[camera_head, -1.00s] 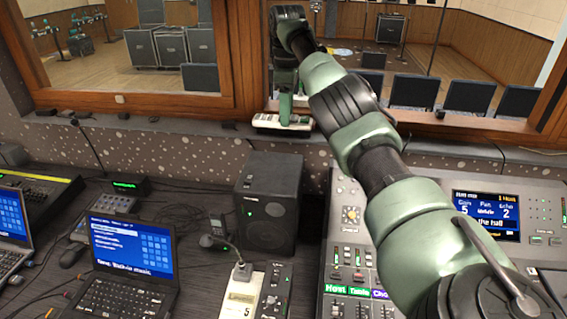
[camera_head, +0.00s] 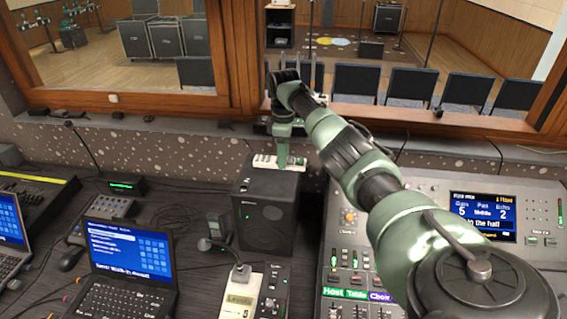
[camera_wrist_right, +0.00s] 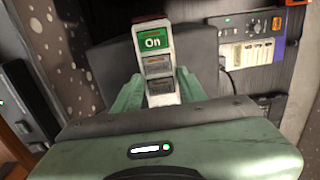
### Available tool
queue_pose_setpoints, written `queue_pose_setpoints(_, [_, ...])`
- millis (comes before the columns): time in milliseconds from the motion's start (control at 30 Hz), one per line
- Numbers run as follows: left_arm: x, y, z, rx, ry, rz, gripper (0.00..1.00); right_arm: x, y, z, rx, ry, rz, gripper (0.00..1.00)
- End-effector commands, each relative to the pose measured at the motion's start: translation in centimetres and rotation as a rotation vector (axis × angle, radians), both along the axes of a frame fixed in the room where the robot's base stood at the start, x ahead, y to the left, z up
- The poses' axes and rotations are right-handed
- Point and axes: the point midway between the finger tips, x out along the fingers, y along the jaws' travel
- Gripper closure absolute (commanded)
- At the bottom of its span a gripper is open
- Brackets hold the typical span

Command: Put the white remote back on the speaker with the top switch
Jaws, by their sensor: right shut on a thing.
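The white remote (camera_head: 263,161) is held in my right gripper (camera_head: 282,158), at the back of the black speaker's top in the head view. In the right wrist view the remote (camera_wrist_right: 159,65) lies between the two green fingers of the gripper (camera_wrist_right: 158,92), with a green "On" label at its far end. The black speaker (camera_head: 265,208) stands on the desk below it. Its dark top (camera_wrist_right: 112,68) shows behind the remote in the wrist view. I cannot tell whether the remote touches it. My left gripper is out of view.
A mixing console (camera_head: 345,283) with a lit screen (camera_head: 485,217) is right of the speaker, under my right arm. A laptop (camera_head: 130,250) is to the left. A gooseneck microphone unit (camera_head: 240,295) stands in front. The window frame (camera_head: 150,108) is behind.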

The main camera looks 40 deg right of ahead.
Motion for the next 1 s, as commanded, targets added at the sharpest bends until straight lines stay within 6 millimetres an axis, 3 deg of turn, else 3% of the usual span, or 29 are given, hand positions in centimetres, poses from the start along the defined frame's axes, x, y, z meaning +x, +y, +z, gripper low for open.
queue_pose_setpoints(300, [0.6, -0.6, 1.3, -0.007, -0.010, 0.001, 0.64, 0.0, 0.1, -4.0, 0.002, 0.001, 0.000, 1.00])
queue_pose_setpoints(700, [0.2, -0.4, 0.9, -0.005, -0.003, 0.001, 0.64, 0.0, 0.0, -4.8, 0.001, -0.001, 0.000, 1.00])
queue_pose_setpoints(733, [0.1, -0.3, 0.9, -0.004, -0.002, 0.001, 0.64, 0.0, 0.0, -4.8, 0.000, 0.000, 0.000, 0.56])
queue_pose_setpoints(800, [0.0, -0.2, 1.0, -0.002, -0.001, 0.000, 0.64, 0.0, 0.0, -4.7, 0.000, 0.000, 0.000, 0.37])
queue_pose_setpoints(1000, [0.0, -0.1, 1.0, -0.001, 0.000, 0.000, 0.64, 0.0, 0.0, -4.7, 0.000, 0.000, 0.000, 0.37])
